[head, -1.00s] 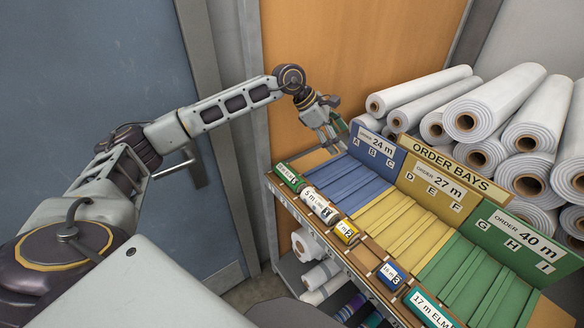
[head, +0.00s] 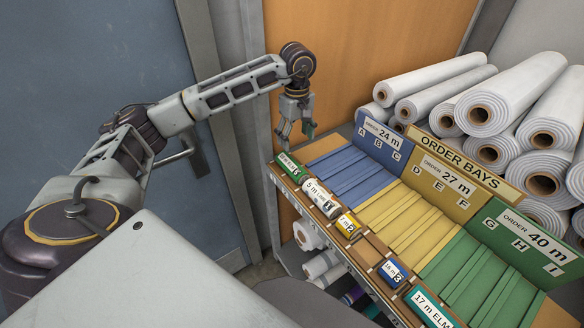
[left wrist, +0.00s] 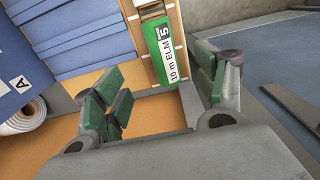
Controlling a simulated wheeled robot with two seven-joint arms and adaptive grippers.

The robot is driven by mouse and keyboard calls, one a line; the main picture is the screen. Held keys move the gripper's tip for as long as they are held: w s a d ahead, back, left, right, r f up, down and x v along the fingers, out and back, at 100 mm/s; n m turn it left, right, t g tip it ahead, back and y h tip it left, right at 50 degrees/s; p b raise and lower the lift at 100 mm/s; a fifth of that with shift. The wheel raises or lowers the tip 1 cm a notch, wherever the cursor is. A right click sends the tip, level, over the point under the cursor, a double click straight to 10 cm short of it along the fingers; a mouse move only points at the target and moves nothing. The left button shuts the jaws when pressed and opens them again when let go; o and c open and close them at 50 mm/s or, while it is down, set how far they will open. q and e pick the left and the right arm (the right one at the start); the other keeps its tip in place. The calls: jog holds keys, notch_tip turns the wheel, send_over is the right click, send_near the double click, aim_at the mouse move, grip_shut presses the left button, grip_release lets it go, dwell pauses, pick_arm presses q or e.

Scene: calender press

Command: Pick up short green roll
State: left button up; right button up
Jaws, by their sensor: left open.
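The short green roll (head: 289,166) lies at the far left end of the front rack row. In the left wrist view the green roll (left wrist: 165,55) carries a white label reading "10 m ELM" and a dark 5. My left gripper (head: 295,135) hangs pointing down just above and behind that roll, apart from it. In the left wrist view my left gripper (left wrist: 163,97) has its green-padded fingers wide apart with nothing between them. The roll shows beyond the gap. My right gripper is not in view.
A white 5 m roll (head: 321,198), a yellow roll (head: 348,225), a blue roll (head: 394,272) and a teal 17 m roll (head: 432,307) share the row. Blue bays (head: 350,172) lie behind it. Large white rolls (head: 500,100) are stacked at the right. An orange panel (head: 350,60) stands behind.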

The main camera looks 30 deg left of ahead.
aim_at(295, 166)
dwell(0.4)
pick_arm(q)
jog(key=shift+f, duration=0.1)
jog(key=shift+f+p, duration=0.65)
jog(key=shift+f, duration=3.55)
jog(key=shift+s+f+p, duration=0.15)
jog(key=shift+f+p, duration=0.55)
jog(key=shift+f, duration=0.5)
jog(key=shift+f+p, duration=0.3)
jog(key=shift+f, duration=1.1)
